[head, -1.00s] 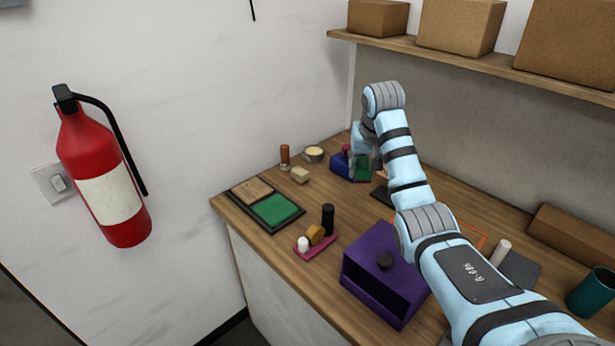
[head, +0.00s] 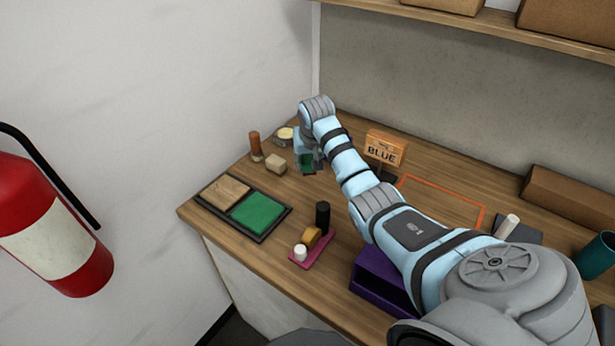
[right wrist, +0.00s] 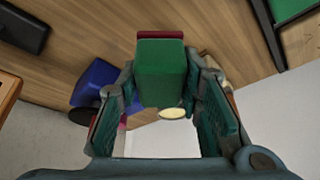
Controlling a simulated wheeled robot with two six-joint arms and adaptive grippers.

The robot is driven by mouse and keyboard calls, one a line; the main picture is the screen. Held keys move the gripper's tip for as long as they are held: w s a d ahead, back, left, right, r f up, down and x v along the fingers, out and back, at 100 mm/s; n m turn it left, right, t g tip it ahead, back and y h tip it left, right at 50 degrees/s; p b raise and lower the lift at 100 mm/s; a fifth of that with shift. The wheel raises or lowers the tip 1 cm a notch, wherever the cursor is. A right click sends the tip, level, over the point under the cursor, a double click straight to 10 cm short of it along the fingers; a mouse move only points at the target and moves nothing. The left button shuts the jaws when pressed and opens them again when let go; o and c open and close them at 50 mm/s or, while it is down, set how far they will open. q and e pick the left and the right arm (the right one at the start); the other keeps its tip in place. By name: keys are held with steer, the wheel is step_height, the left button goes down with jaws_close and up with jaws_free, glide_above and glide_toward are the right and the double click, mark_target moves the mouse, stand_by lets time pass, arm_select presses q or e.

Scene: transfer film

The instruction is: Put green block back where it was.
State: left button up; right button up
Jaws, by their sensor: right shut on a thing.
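My right gripper (head: 309,158) is shut on the green block (right wrist: 162,72), its two fingers on either side of it. The block also shows small in the head view (head: 307,161), with a dark red part at its end. The gripper is over the far part of the table, right of a small beige block (head: 276,163). A blue object (right wrist: 97,84) with a black knob shows beyond the left finger in the right wrist view; the arm mostly hides it in the head view. My left gripper is not in view.
A dark tray (head: 258,241) with tan and green panels lies at the table's left edge. A pink tray (head: 318,256) holds small items. A BLUE sign (head: 385,148), an orange outline (head: 484,218) and a purple box (head: 376,290) are near my arm.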

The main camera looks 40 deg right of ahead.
mark_target(304, 182)
steer(key=x, duration=0.2)
steer(key=a+x, duration=0.1)
steer(key=x, duration=0.4)
steer(key=shift+s+a+f+b, duration=0.2)
steer(key=shift+f+b, duration=0.2)
steer(key=shift+f, duration=0.15)
steer(key=shift+s+d+f, duration=0.1)
steer(key=shift+s+r, duration=0.25)
steer(key=shift+s, duration=0.1)
steer(key=o, duration=0.7)
steer(key=shift+f, duration=0.2)
steer(key=o, duration=0.4)
steer(key=shift+w, duration=0.2)
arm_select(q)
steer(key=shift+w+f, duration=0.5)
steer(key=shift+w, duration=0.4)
